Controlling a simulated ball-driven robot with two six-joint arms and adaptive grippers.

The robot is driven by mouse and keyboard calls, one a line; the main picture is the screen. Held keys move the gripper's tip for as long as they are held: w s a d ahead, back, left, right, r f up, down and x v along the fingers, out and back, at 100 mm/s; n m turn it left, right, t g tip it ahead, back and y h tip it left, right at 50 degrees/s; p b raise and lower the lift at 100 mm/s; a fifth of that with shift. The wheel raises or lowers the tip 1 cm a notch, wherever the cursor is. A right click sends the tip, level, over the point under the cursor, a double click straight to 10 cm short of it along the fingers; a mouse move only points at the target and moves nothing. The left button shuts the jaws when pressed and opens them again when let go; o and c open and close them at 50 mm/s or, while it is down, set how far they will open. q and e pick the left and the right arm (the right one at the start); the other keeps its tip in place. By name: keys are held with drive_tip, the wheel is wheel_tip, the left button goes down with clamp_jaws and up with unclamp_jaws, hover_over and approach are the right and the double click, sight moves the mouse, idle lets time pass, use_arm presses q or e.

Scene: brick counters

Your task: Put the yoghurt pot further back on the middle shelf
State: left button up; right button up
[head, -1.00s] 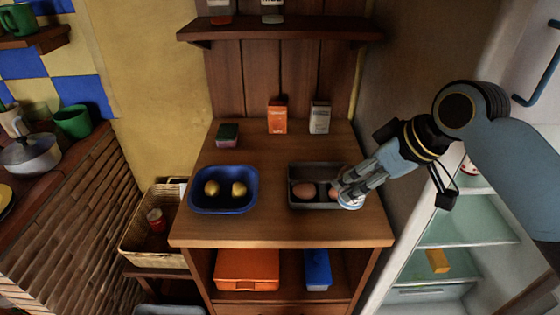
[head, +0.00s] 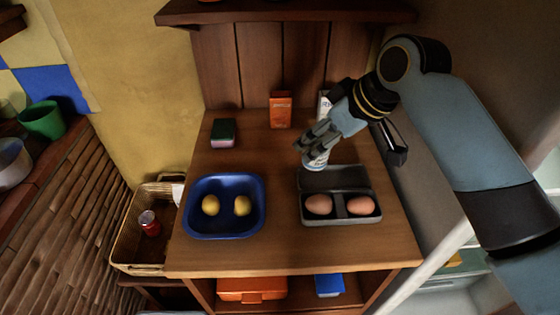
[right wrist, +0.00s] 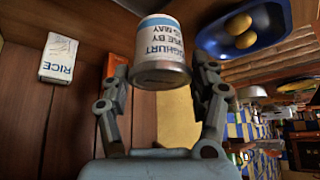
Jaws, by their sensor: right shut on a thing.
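The yoghurt pot (head: 317,162) is white with blue lettering. In the right wrist view the pot (right wrist: 160,48) shows large between the fingers, its lettering upside down. My right gripper (head: 312,148) is shut on the pot and holds it just behind the grey egg box on the wooden counter. I cannot tell whether the pot is clear of the counter. The fridge (head: 450,282) is at the lower right, mostly hidden by my right arm, so its shelves barely show. My left gripper is not in view.
On the counter (head: 280,250) are a grey egg box (head: 340,212) with two eggs, a blue dish (head: 225,230) with two yellow fruits, a sponge (head: 223,132), an orange carton (head: 280,110) and a rice box (right wrist: 58,60). A basket (head: 130,245) stands to the left.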

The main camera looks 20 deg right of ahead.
drive_tip(key=w+a+f, duration=0.1)
drive_tip(key=a+f, duration=0.1)
drive_tip(key=w+a+f, duration=0.1)
drive_tip(key=a+f, duration=0.1)
drive_tip(key=f, duration=0.1)
drive_tip(key=w+a+f, duration=0.1)
drive_tip(key=a+f, duration=0.1)
drive_tip(key=a, duration=0.1)
drive_tip(key=shift+w+a+f+p, duration=0.1)
drive_tip(key=shift+w+f+p, duration=0.05)
drive_tip(key=shift+f+p, duration=0.25)
drive_tip(key=shift+f, duration=0.35)
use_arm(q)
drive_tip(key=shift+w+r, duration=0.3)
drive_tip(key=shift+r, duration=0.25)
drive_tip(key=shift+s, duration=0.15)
use_arm(e)
drive_tip(key=shift+f, duration=0.15)
drive_tip(key=o, duration=1.2)
drive_tip(key=shift+o, duration=0.2)
